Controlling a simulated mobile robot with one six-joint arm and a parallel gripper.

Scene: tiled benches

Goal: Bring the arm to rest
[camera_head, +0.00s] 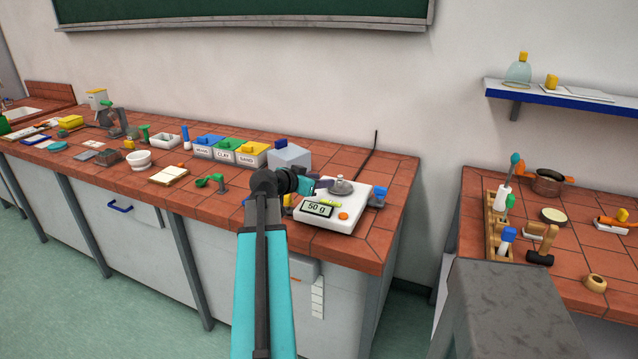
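My arm reaches up from the bottom of the view over the front edge of the tiled bench (215,213). Its dark wrist bends to the right. My gripper (318,187) is at the left side of a white scale (325,217), just left of a grey knobbed weight (343,186) on the scale's pan. The scale's display reads 50 g. The gripper is small and dark here, and I cannot see whether its fingers are apart or touch the weight. A yellow-green item (330,203) lies on the scale below it.
Blue, green and yellow labelled bins (226,156) and a grey box (289,157) stand behind my wrist. A green-handled item (212,181), an open notebook (168,176) and a white mortar (138,160) lie left. A second bench (565,262) with a wooden rack (494,238) is right, across a gap.

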